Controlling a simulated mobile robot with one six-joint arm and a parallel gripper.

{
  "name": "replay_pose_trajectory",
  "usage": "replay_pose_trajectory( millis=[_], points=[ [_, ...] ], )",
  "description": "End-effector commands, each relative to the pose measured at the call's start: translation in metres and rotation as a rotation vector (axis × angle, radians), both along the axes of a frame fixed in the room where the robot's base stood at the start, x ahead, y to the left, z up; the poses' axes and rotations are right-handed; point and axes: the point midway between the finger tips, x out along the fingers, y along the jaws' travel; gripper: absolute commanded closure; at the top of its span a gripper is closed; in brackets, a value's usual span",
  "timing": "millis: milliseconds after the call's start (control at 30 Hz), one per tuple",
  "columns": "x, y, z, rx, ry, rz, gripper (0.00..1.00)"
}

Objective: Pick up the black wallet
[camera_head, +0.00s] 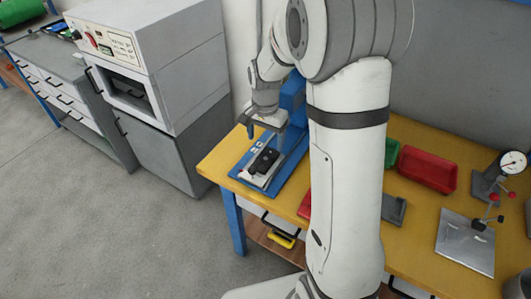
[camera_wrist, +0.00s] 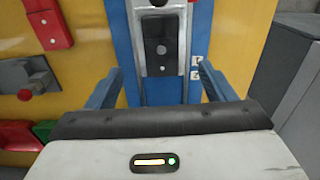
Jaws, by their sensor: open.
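A flat black object (camera_head: 264,160), the only thing I see that could be the black wallet, lies on a silver plate on the blue base of a bench machine. It also shows in the wrist view (camera_wrist: 161,60) as a dark rectangle with small pale spots, at the top middle. I cannot confirm that it is a wallet. My gripper (camera_head: 266,134) is above it, fingers apart and empty. In the wrist view my gripper (camera_wrist: 161,70) has one finger on each side of the object's line, apart from it.
The blue machine base (camera_head: 236,172) sits at the left end of a yellow bench (camera_head: 212,165). A red bin (camera_head: 427,168), a dial gauge stand (camera_head: 510,165) and a silver plate (camera_head: 466,242) are to the right.

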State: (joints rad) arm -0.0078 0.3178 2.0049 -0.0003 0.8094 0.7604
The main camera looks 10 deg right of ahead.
Motion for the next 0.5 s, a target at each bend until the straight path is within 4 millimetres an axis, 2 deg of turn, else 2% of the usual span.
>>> replay_pose_trajectory(
  millis=[133,500],
  points=[
    [0.007,0.0,-0.011,0.001,0.011,-0.032,0.24],
    [0.006,-0.002,-0.054,0.0,0.014,-0.035,0.24]
  ],
)
